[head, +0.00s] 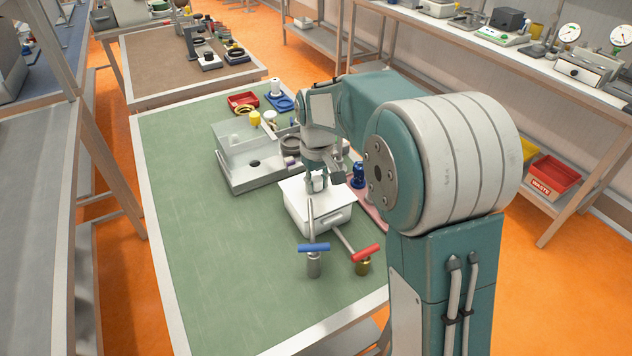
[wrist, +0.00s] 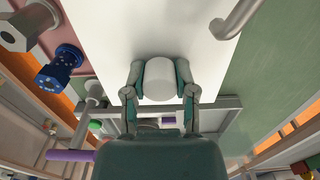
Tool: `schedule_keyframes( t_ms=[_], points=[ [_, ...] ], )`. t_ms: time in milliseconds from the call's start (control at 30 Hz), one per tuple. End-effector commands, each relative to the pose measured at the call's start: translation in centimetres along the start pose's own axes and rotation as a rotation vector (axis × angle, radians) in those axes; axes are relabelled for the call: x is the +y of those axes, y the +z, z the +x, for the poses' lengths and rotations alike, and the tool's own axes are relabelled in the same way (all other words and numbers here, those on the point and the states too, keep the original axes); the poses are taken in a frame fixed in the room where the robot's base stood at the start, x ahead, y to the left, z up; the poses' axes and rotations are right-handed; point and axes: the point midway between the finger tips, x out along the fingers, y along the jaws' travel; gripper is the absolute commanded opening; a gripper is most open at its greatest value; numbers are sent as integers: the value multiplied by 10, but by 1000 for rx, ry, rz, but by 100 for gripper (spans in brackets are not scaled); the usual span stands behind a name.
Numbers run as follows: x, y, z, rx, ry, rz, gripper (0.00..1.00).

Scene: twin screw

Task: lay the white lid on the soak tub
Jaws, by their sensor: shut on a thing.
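The white lid (head: 296,197) is a flat panel with a white knob (wrist: 160,79) on it. My gripper (head: 317,186) is above the lid, and its two fingers are closed on the knob from both sides, as the wrist view (wrist: 160,90) shows. The soak tub (head: 318,226) appears to be the pale box directly under the lid, with a handle on its front side. The lid looks level and covers the tub's top. I cannot tell whether it rests fully on the rim or hovers slightly above it.
A blue-handled tool (head: 313,248) and a red-handled tool (head: 365,254) stand in front of the tub. A clear-walled grey basin (head: 240,178) stands behind it to the left. A blue fitting (head: 358,176) is at right. The green table's left side (head: 190,240) is clear.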

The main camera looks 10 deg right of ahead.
Motion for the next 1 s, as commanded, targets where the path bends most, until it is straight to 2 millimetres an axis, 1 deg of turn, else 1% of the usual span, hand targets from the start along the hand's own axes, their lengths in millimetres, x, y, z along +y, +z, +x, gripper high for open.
schedule_keyframes(
  t_ms=[1000],
  points=[
    [0, 0, 6, 0, 0, 0, 0]
  ],
)
